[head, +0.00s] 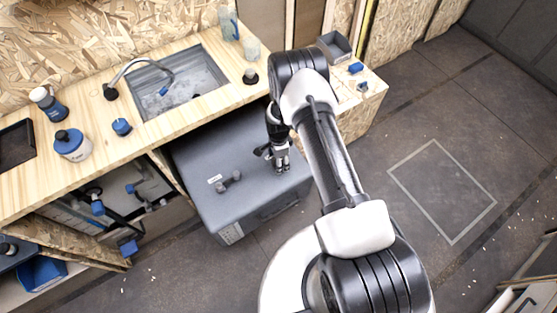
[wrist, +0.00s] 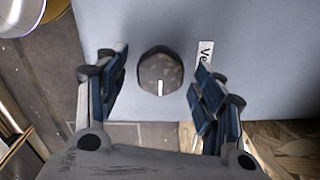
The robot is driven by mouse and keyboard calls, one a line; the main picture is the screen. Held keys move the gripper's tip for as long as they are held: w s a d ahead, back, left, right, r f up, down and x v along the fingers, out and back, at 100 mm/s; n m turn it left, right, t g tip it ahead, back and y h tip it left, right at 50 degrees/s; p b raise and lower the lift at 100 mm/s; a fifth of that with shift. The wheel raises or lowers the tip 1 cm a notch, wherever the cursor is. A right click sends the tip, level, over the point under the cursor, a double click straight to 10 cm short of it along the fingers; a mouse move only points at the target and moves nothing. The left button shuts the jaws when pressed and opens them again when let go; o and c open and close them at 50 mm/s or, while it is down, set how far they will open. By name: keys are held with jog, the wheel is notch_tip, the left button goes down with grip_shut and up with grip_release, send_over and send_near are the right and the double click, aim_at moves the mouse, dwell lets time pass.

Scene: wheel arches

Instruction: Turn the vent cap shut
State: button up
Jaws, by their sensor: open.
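The vent cap (wrist: 160,72) is a dark, round, faceted knob with a pale mark pointing to the bottom of the wrist view. It sits on a blue-grey surface beside a white label (wrist: 205,53) with the letters "Ve" showing. My gripper (wrist: 160,64) is open, with one finger on each side of the cap and a visible gap to both. In the head view my gripper (head: 281,168) points down over the right part of the grey box (head: 212,208). I cannot make out the cap there; the gripper seems to hide it.
A dark fitting (head: 229,182) with its own label stands on the box to the left of my gripper. The wooden counter (head: 190,105) with a sink (head: 180,88) overhangs the box's back. Open floor (head: 420,150) lies to the right.

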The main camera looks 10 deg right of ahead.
jog(key=c, duration=1)
jog(key=shift+c, duration=0.2)
jog(key=shift+n, duration=0.4)
jog(key=n+b, duration=0.2)
jog(key=n, duration=0.1)
jog(key=shift+w+f+n, duration=0.1)
jog(key=shift+n, duration=0.2)
jog(key=n+b, duration=0.2)
jog(key=n, duration=0.2)
jog(key=n+b, duration=0.1)
jog(key=n, duration=0.4)
jog(key=shift+a+n+b, duration=0.1)
jog(key=shift+n+b, duration=0.6)
jog(key=shift+n, duration=1.6)
